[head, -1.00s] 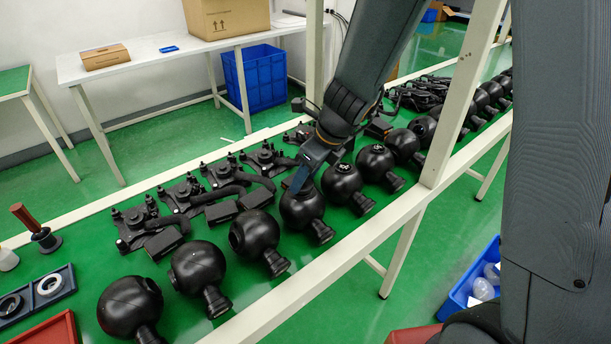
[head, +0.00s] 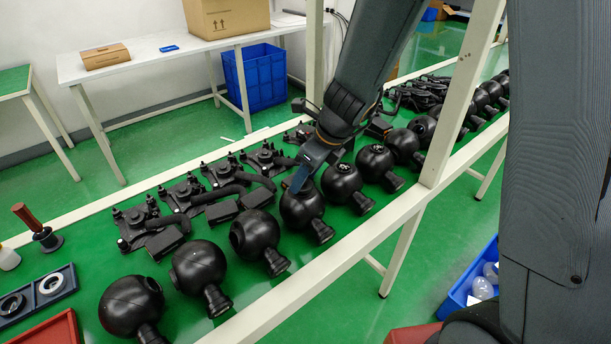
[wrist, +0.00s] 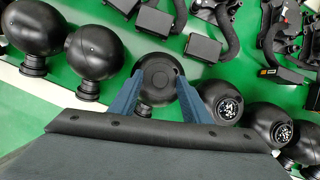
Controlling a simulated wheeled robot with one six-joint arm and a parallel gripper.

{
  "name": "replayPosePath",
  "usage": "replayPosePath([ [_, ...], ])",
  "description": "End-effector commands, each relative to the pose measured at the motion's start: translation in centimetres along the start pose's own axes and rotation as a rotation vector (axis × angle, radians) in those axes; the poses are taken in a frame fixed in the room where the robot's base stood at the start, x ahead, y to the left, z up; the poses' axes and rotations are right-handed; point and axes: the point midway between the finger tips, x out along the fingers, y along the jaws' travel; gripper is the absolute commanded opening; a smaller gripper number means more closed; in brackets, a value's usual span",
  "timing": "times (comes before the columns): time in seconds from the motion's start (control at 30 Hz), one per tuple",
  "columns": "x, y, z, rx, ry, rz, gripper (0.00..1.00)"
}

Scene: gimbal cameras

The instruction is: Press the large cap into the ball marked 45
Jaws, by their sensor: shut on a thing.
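My gripper (head: 297,187) points down at the top of a black ball (head: 302,210) in the middle of the green table. In the wrist view its two blue fingers (wrist: 159,80) stand on either side of a dark round disc (wrist: 158,76), which looks like the large cap. They are shut on it. The disc lies over the ball's upper opening; I cannot tell whether it is seated flush or slightly raised. The ball also shows around it in the wrist view (wrist: 160,58). No mark 45 is readable on any ball.
Black balls stand in a row on both sides, one with pale innards showing (head: 343,180) just right. Black brackets (head: 228,172) lie behind. A blue tray with rings (head: 40,292), a red tray (head: 45,335) and a brown-handled tool (head: 35,226) are at left. A white post (head: 462,95) rises at right.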

Motion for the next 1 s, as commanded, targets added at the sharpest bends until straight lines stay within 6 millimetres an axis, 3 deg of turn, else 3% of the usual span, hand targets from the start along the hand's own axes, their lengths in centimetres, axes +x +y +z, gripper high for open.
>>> replayPosePath([
  [0.83, 1.6, 0.0, -0.6, 0.001, 0.0, 0.0, 0.22],
  [0.87, 1.5, 0.0, -0.6, 0.001, 0.0, 0.0, 0.48],
  [0.97, 1.4, 0.0, -0.6, 0.001, 0.0, 0.0, 0.65],
  [1.0, 1.4, 0.0, -0.6, 0.001, 0.0, 0.0, 0.65],
])
